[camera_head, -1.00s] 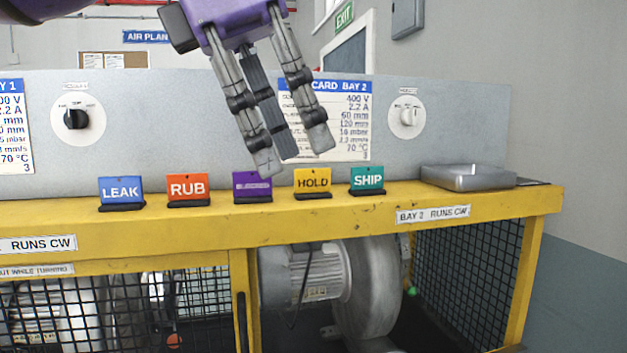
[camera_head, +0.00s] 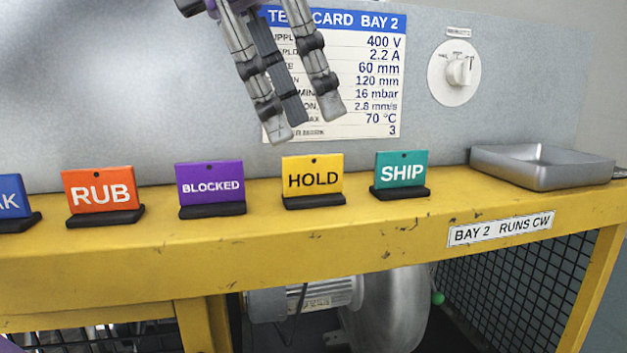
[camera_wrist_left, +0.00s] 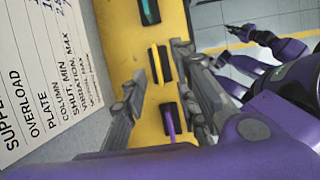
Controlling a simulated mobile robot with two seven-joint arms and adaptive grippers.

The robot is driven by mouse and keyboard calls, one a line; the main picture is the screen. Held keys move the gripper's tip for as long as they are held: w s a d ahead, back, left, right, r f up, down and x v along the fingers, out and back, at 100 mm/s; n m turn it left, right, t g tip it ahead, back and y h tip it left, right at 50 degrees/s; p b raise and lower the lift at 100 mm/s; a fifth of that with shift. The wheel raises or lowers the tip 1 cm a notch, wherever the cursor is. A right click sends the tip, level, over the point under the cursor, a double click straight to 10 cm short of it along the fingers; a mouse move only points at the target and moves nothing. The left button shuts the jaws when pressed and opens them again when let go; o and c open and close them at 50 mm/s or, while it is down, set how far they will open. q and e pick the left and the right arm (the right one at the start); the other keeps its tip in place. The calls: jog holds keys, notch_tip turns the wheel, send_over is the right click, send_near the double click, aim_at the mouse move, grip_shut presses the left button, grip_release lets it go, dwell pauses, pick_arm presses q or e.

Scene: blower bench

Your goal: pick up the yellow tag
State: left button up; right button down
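The yellow HOLD tag (camera_head: 313,175) stands upright in a black base on the yellow bench ledge, between the purple BLOCKED tag (camera_head: 210,184) and the teal SHIP tag (camera_head: 402,170). My left gripper (camera_head: 306,122) is open and empty, its fingers pointing down above the yellow tag and apart from it. In the left wrist view the yellow tag (camera_wrist_left: 154,64) shows edge-on, beyond and between the spread fingers of the left gripper (camera_wrist_left: 165,85). My right gripper (camera_wrist_left: 240,33) shows small at the top right of the wrist view; its finger state is unclear.
An orange RUB tag (camera_head: 101,194) and a partly cut-off blue tag (camera_head: 14,200) stand further left. A metal tray (camera_head: 542,168) sits at the right. A grey panel with a test card (camera_head: 365,75) and a knob (camera_head: 456,72) rises behind the ledge.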

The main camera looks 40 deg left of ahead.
aim_at(313, 156)
pick_arm(q)
jog(key=x, duration=0.6)
jog(key=shift+w+a+f+p, duration=0.1)
jog(key=shift+a+f+p, duration=0.15)
jog(key=shift+p, duration=0.05)
jog(key=shift+c, duration=0.3)
grip_shut()
